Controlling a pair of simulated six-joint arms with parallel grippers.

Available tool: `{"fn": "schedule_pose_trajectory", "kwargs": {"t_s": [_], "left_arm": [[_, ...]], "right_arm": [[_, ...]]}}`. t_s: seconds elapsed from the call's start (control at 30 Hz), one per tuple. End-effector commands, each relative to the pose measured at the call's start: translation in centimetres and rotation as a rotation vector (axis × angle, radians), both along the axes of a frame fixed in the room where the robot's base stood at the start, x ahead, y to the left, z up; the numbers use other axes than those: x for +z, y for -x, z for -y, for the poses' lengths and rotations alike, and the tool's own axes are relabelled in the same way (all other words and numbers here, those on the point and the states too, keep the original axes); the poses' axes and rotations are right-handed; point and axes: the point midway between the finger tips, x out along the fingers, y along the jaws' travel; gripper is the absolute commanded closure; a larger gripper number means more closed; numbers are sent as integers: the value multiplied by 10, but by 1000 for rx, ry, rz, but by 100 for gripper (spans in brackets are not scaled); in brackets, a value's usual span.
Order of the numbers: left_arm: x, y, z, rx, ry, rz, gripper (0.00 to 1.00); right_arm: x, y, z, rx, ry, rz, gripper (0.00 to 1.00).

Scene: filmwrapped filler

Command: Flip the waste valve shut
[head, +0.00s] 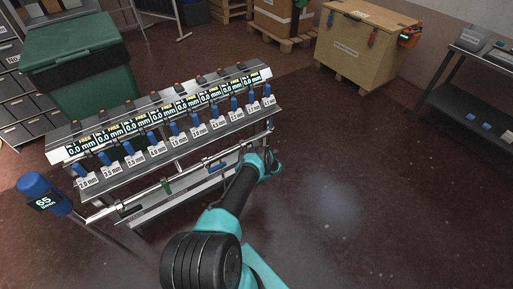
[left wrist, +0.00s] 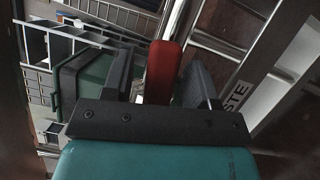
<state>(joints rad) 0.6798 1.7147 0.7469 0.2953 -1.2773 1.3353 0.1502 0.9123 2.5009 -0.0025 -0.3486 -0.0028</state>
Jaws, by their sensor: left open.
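In the left wrist view, a red lever (left wrist: 162,68), which I take to be the waste valve's handle, stands between the two dark fingers of my left gripper (left wrist: 158,78). The gripper is open, with a finger on each side of the lever; I cannot tell whether either touches it. A pale label ending in "STE" (left wrist: 238,95) is to the right. In the head view my left gripper (head: 253,161) is at the right end of the rack's lower pipe (head: 145,193). The red lever is hidden there. My right gripper is not in view.
The rack (head: 160,135) carries several blue-handled stations with displays reading 0.0 mm. The floor (head: 370,190) on the right is clear.

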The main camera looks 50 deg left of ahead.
Motion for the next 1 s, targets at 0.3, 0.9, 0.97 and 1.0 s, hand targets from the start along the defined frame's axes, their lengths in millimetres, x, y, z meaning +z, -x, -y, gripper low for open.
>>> {"fn": "schedule_pose_trajectory", "kwargs": {"t_s": [0.3,0.9,0.97,1.0], "left_arm": [[0,0,0,0,0,0,69],[0,1,-1,2,-1,2,100],[0,3,-2,4,0,5,100],[1,5,-4,7,0,9,100]], "right_arm": [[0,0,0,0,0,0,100],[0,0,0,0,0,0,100],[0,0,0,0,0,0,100],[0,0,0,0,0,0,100]]}}
